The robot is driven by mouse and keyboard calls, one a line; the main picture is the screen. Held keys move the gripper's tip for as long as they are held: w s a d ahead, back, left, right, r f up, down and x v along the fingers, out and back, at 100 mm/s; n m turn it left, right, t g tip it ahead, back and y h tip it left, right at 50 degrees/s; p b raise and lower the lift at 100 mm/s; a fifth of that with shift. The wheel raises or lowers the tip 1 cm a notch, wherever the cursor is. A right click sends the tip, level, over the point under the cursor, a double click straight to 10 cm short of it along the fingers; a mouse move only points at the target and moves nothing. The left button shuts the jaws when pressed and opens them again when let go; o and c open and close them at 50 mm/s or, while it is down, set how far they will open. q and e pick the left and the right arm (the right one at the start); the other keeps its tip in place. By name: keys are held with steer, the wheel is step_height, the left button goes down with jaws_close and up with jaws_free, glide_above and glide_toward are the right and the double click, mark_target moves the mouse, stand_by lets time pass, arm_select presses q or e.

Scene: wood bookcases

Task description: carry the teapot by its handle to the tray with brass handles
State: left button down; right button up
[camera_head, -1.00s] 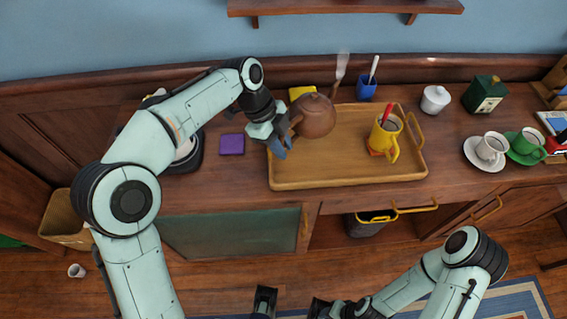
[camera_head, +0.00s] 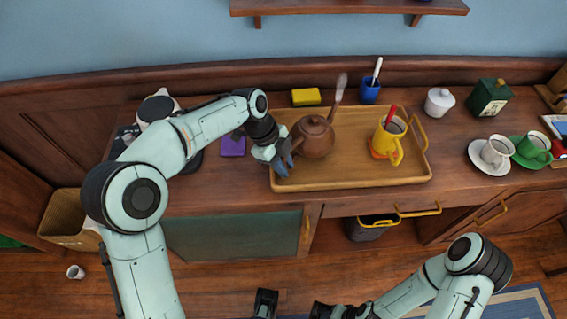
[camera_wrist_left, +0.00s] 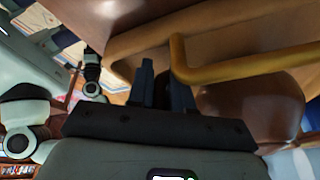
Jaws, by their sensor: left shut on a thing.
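The brown teapot (camera_head: 318,141) is upright over the left part of the wooden tray (camera_head: 350,181) and looks to be down on its floor. My left gripper (camera_head: 285,163) is shut on the teapot's handle, at the tray's left edge. In the left wrist view my left gripper's fingers (camera_wrist_left: 162,85) are beside the tray's left brass handle (camera_wrist_left: 245,68), with the brown teapot (camera_wrist_left: 240,105) behind it. The tray's right brass handle (camera_head: 420,133) is clear. My right gripper is only partly seen at the bottom edge, and its jaws cannot be made out.
A yellow mug (camera_head: 387,146) with a red stick stands on the tray's right part. A purple block (camera_head: 232,146) lies left of the tray. A yellow sponge (camera_head: 306,97) and a blue cup (camera_head: 370,94) are behind it. White and green cups stand at right.

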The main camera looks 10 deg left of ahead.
arm_select(q)
steer(key=c, duration=1)
jaws_free()
steer(key=shift+c, duration=0.2)
steer(key=p+v, duration=0.2)
steer(key=v, duration=1)
steer(key=shift+r, duration=0.1)
